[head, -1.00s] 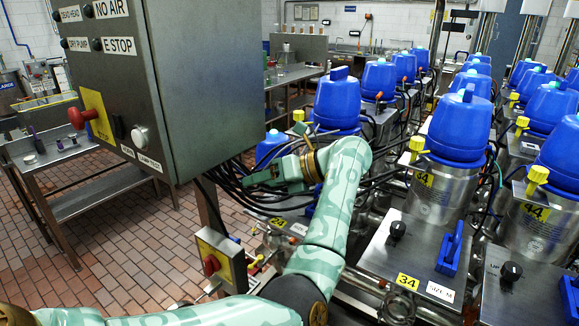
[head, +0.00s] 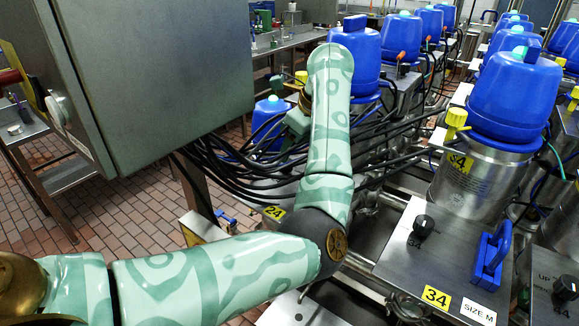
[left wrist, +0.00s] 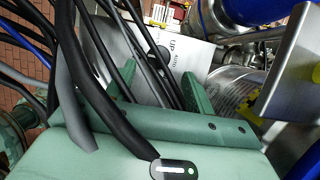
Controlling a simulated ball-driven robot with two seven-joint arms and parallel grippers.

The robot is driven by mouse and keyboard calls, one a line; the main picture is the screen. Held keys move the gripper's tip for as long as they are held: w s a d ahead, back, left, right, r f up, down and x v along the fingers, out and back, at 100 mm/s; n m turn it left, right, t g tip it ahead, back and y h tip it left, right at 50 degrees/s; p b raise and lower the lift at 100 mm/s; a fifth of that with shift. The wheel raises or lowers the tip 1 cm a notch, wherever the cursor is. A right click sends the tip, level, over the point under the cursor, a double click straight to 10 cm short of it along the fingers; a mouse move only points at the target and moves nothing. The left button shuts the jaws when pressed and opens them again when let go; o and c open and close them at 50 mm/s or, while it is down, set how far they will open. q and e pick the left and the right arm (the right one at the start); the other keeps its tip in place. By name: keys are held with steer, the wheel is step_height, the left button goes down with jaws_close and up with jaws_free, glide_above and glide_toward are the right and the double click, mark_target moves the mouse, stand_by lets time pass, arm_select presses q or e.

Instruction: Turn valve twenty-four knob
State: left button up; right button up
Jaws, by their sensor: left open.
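The yellow 24 label (head: 274,212) shows beside my left arm in the head view, below a bundle of black cables. I cannot make out the valve twenty-four knob; my arm and the cables cover most of that station. My left gripper (head: 298,122) is partly hidden behind my forearm, near the cables. In the left wrist view my left gripper (left wrist: 160,88) is open, its two green fingers apart, with dark cables crossing in front. Beyond the fingers is a pale plate (left wrist: 197,58) with UP lettering. My right gripper is not in view.
Black cables (head: 235,168) hang under the grey control cabinet (head: 165,75). A blue-capped steel vessel (head: 512,95) stands behind the 34 plate (head: 400,260), which bears a black knob (head: 423,226) and a blue handle (head: 491,250). More blue-capped vessels recede behind.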

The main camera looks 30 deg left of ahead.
mark_target(288, 162)
arm_select(q)
steer(key=x, duration=0.4)
steer(key=shift+s+f+b, duration=0.1)
steer(key=shift+b, duration=0.25)
steer(key=shift+a+f, duration=0.2)
steer(key=shift+f, duration=0.1)
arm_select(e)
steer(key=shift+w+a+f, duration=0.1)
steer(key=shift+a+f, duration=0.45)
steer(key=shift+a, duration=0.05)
arm_select(q)
steer(key=c, duration=1)
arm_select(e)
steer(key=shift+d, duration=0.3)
